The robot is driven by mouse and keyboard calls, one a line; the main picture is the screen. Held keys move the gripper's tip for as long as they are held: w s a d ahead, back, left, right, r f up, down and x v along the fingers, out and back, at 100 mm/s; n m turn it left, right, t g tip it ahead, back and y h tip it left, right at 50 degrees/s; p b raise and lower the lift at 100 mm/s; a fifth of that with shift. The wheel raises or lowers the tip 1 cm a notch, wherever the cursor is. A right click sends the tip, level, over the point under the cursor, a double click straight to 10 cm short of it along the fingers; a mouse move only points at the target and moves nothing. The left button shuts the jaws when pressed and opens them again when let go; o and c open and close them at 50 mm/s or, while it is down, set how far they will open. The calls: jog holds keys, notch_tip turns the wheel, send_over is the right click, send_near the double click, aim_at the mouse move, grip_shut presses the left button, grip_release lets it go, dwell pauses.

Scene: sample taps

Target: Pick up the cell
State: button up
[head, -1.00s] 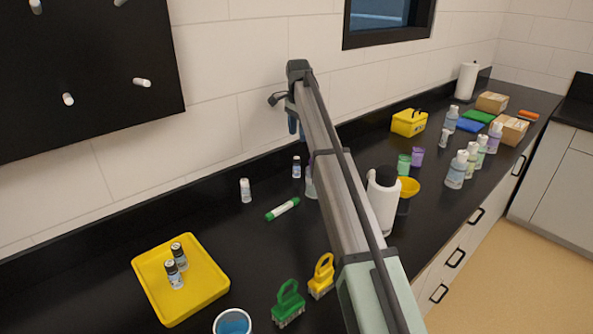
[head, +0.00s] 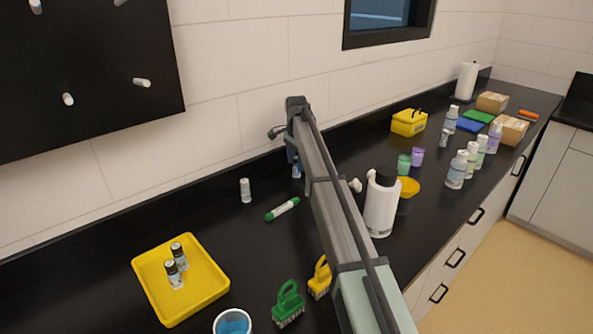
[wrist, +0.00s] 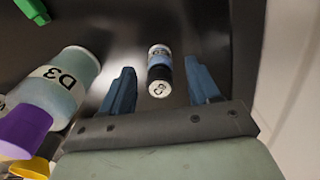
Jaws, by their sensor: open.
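The cell appears to be a small upright cylinder (wrist: 160,62) with a white and blue label and a dark band. Its pale end has a mark that looks like C3. In the wrist view it lies in the gap between the two blue fingers of my gripper (wrist: 161,75), with space on both sides. The fingers are open and do not touch it.
Another vial (head: 245,190) and a green-capped tube (head: 282,209) are on the black counter. A yellow tray (head: 205,292) holds two vials.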

jog(key=shift+f, duration=0.8)
jog(key=shift+c, duration=0.4)
grip_shut()
